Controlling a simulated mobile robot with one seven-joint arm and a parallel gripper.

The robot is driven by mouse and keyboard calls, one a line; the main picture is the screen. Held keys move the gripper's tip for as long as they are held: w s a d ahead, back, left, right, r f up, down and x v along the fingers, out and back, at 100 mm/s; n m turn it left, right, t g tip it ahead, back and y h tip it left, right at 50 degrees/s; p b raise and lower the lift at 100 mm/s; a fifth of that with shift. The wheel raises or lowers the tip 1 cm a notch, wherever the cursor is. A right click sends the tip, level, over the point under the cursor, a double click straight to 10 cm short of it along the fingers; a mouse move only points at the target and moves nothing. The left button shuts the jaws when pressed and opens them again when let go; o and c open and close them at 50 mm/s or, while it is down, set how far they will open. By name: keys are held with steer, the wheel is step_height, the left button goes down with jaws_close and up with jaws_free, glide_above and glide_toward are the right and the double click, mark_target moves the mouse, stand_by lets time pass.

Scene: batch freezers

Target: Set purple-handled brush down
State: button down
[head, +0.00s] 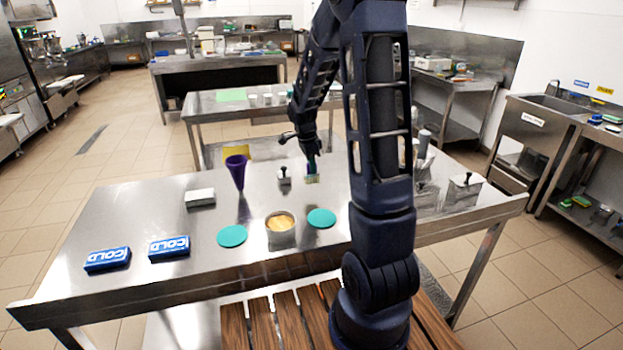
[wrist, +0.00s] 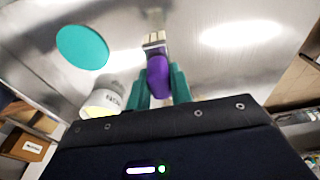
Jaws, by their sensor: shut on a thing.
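The purple-handled brush (wrist: 157,77) is between the teal fingers of my gripper (wrist: 161,84) in the wrist view. My gripper is shut on its purple handle. The brush's pale bristle head (wrist: 153,40) points away from the gripper, over the steel tabletop. In the head view my gripper (head: 311,160) is low over the middle of the steel table (head: 150,225), with the brush head (head: 312,179) below it. I cannot tell whether the bristles touch the table. The handle is mostly hidden in the head view.
A small black-knobbed block (head: 284,177) stands just left of the brush. Nearby are a purple cone (head: 237,172), teal discs (head: 321,218) (head: 232,236), and a tub with yellow contents (head: 281,232). Two blue COLD packs (head: 169,248) lie front left. My arm hides part of the table's right side.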

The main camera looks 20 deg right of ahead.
mark_target(311, 177)
steer(key=shift+f, duration=2.65)
steer(key=shift+f, duration=0.15)
steer(key=c, duration=1.3)
jaws_free()
steer(key=shift+o, duration=0.2)
